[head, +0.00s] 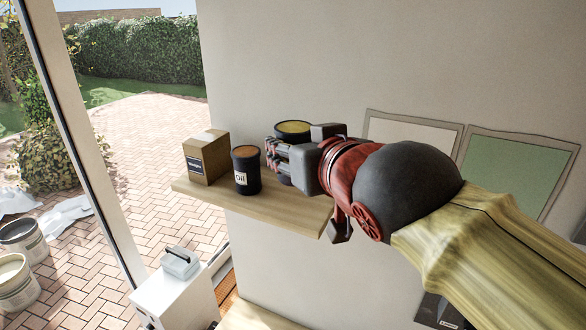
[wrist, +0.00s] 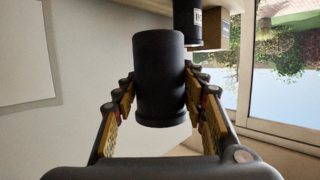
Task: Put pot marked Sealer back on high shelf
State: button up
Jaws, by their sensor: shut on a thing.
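A dark pot with a yellow top (head: 293,128) is upright in my gripper (head: 283,160), at the right part of the high wooden shelf (head: 290,211). The fingers hide most of the pot in the head view, and I see no label on it. The wrist view looks upside down; there the dark pot (wrist: 160,75) stands between the two fingers of my gripper (wrist: 160,88), which are shut on its sides. I cannot tell whether its base touches the shelf.
A dark pot marked Oil (head: 246,172) stands left of the held pot, apart from it. A cardboard box (head: 206,157) stands at the shelf's left end. Framed panels (head: 415,138) lean on the wall at right. A white cabinet (head: 175,296) stands below.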

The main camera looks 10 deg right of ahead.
jog(key=w+f, duration=0.2)
jog(key=w+f+p, duration=0.1)
jog(key=w+d+f+p, duration=0.1)
jog(key=w+f, duration=0.1)
jog(key=shift+w+f, duration=0.3)
jog(key=shift+f, duration=0.05)
jog(key=shift+w+f, duration=0.2)
jog(key=shift+f, duration=1.65)
jog(key=shift+f+b, duration=0.1)
jog(key=shift+b, duration=0.25)
jog(key=o, duration=1.3)
